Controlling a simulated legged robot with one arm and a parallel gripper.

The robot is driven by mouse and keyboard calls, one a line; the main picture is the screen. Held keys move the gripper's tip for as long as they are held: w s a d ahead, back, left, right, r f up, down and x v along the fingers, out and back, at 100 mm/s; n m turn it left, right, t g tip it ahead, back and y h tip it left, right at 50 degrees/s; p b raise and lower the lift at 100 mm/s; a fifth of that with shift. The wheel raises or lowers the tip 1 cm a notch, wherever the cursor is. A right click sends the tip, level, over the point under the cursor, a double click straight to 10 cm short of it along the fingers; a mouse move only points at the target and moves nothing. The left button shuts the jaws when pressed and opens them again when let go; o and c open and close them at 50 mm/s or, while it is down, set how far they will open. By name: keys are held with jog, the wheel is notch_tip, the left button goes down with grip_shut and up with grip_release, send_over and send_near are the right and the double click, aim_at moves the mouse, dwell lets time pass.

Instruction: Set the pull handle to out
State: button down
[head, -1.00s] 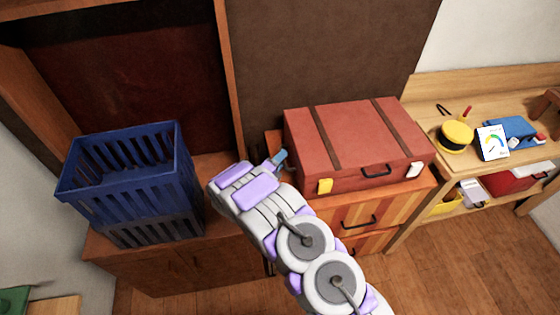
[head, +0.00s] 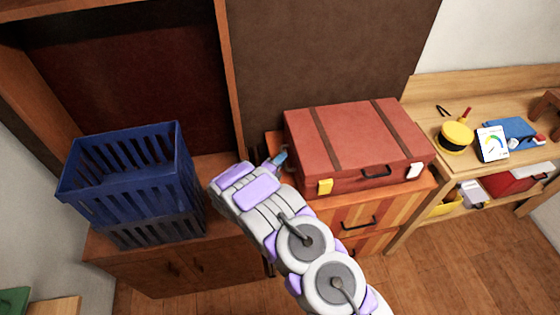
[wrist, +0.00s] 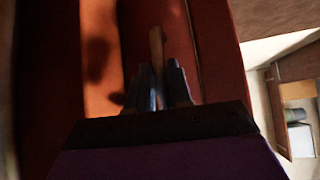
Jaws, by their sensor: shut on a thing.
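The red suitcase (head: 345,140) with dark straps lies on an orange striped drawer unit (head: 350,215). It has a dark carry handle on its front side, between a yellow and a white latch. My gripper (head: 279,160) is at the suitcase's left side. In the wrist view my gripper's fingertips (wrist: 158,82) are shut on a narrow tan bar (wrist: 157,46), which looks like the pull handle. The bar stands out in front of a dark red surface and an orange-lit strip. How far it is pulled out cannot be told. In the head view it is largely hidden.
A blue slatted crate (head: 130,180) stands on a brown cabinet (head: 180,262) to the left. A wooden workbench (head: 480,165) with a yellow spool, a gauge and a blue item is at the right. Wooden floor is open at the lower right.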

jog(key=shift+s+f, duration=0.1)
jog(key=shift+f, duration=0.05)
jog(key=a, duration=0.2)
jog(key=s+a, duration=0.1)
jog(key=a, duration=0.1)
jog(key=s+a+p, duration=0.1)
jog(key=a, duration=0.2)
jog(key=shift+f, duration=0.1)
jog(key=c, duration=1.4)
grip_release()
jog(key=shift+c, duration=0.2)
jog(key=o, duration=0.3)
jog(key=shift+a, duration=0.1)
jog(key=shift+o, duration=0.2)
